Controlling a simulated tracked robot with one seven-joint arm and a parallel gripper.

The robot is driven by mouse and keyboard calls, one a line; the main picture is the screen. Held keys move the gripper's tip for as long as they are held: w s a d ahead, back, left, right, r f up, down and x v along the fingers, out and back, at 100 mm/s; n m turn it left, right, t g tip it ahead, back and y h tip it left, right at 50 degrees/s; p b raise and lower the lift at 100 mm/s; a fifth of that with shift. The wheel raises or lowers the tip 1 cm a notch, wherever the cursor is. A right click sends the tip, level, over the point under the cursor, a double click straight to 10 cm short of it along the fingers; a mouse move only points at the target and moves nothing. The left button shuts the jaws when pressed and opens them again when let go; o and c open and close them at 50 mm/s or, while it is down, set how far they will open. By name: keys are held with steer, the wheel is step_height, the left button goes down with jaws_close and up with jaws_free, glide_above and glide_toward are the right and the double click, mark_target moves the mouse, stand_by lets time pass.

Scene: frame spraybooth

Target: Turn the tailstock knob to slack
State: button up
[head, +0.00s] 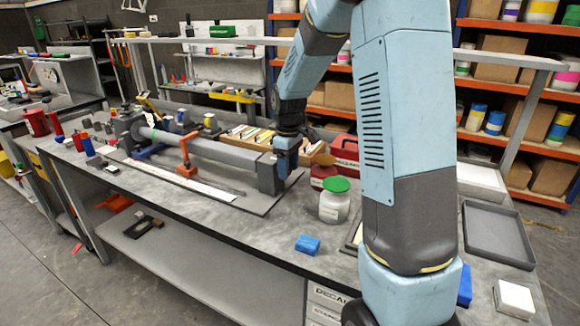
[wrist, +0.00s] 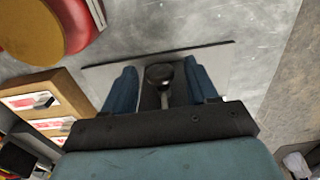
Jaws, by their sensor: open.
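The tailstock (head: 267,176) is a dark grey upright block at the right end of the lathe-like fixture on the bench. My gripper (head: 287,158) is at the tailstock's upper right side in the head view and hides part of it. In the wrist view my gripper (wrist: 161,88) is open, with one blue finger on each side of the black round tailstock knob (wrist: 159,73). A gap shows between the knob and each finger. The knob is hidden in the head view. I cannot tell its turn setting.
A jar with a green lid (head: 335,200), a red container (head: 322,176) and a blue block (head: 307,244) are right of the fixture. An orange clamp (head: 186,157) stands along it. A wooden box (head: 247,138) lies behind. The bench front between fixture and blue block is clear.

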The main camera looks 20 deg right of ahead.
steer(key=shift+c, duration=0.5)
steer(key=c, duration=0.9)
steer(key=shift+d, duration=0.15)
steer(key=shift+c, duration=0.2)
